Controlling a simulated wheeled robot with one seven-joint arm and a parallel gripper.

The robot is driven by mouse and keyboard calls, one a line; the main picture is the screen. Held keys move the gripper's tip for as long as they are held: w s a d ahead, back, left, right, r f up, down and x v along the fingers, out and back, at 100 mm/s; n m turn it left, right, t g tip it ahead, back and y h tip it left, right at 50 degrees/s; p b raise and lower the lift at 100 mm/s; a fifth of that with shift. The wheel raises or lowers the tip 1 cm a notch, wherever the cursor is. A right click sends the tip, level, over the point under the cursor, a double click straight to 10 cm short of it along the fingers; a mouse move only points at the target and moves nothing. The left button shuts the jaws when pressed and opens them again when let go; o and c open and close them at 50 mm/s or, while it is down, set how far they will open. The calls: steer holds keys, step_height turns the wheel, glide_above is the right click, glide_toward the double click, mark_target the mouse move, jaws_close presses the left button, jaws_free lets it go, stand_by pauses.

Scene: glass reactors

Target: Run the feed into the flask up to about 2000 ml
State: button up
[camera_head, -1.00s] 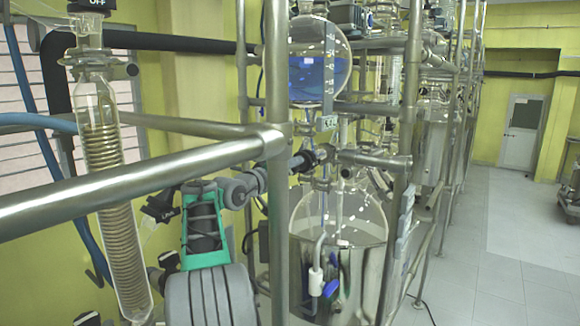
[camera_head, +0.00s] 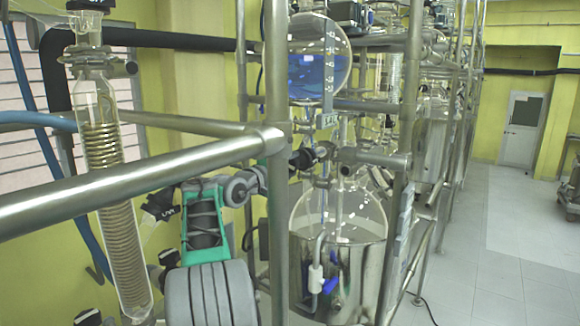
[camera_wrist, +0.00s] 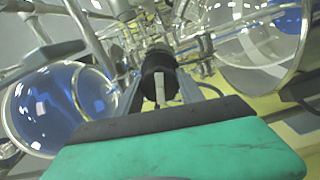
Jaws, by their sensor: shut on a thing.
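The feed vessel (camera_head: 318,78), a round glass bulb with blue liquid and a scale strip, hangs at upper middle in the head view. Below it, the clear round flask (camera_head: 340,212) sits in a steel pot (camera_head: 365,280); no blue level can be made out in it. Glass tubing with a valve (camera_head: 324,152) joins them. My gripper (camera_head: 303,159) is at this valve, partly hidden behind a steel post. In the wrist view my gripper (camera_wrist: 160,78) is shut on the valve handle, which its dark fingers mostly hide. Blue liquid in round glass (camera_wrist: 62,105) shows at left there.
A steel post (camera_head: 277,200) and a slanting rail (camera_head: 140,183) stand in front of my arm. A coiled glass condenser (camera_head: 118,215) is at left. Clear floor (camera_head: 510,240) lies to the right.

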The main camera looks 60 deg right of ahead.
stand_by(0.3)
steer(key=o, duration=1.4)
steer(key=w+a+b, duration=0.1)
steer(key=a+b, duration=0.2)
steer(key=a, duration=0.4)
steer(key=shift+w+a, duration=0.15)
steer(key=shift+a, duration=0.2)
